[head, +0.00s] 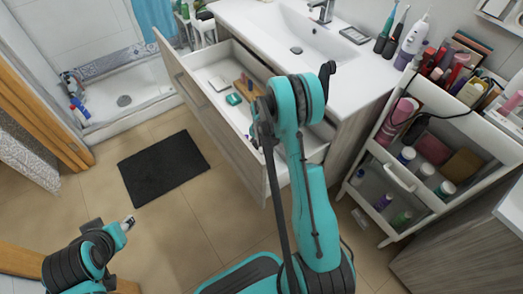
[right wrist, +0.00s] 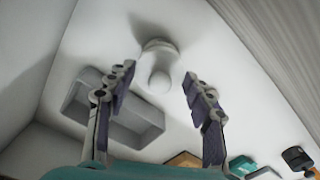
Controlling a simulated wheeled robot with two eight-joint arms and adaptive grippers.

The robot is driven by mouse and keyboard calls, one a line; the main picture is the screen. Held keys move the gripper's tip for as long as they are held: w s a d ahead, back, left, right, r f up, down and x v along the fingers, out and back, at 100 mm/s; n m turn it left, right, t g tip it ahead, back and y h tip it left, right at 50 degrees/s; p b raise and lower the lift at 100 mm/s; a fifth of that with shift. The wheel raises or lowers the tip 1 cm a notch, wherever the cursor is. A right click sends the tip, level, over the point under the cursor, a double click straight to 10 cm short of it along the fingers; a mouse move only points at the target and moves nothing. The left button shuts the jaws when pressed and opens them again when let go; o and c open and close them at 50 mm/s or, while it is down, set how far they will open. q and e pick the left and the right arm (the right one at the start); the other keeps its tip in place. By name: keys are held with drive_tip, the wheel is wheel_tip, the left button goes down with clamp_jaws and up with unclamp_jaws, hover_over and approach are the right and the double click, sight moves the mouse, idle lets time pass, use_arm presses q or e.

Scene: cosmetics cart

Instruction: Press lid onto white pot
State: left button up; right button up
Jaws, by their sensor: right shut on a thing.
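In the right wrist view a small white rounded piece, seemingly the lid (right wrist: 159,80), lies between the fingers of my right gripper (right wrist: 158,84), which is shut on it. A wider white body, seemingly the pot (right wrist: 158,45), shows directly behind it against the pale drawer surface. I cannot tell whether lid and pot touch or how the lid is seated. In the head view my own arm hides the right gripper, lid and pot. My left gripper (head: 127,223) is at lower left over the floor, away from the drawer; its finger opening is too small to judge.
The open drawer (head: 202,110) also holds a pale tray (right wrist: 75,105), a wooden item (right wrist: 184,159) and a teal item (right wrist: 241,165). Drawer walls stand close around my right gripper. The white sink (head: 290,35) is behind, a loaded cart (head: 400,183) to the right.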

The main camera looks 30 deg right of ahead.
idle(0.4)
drive_tip(key=o, duration=0.8)
drive_tip(key=shift+o, duration=0.4)
drive_tip(key=o, duration=0.4)
drive_tip(key=shift+r+p, duration=2)
drive_tip(key=shift+r, duration=1.5)
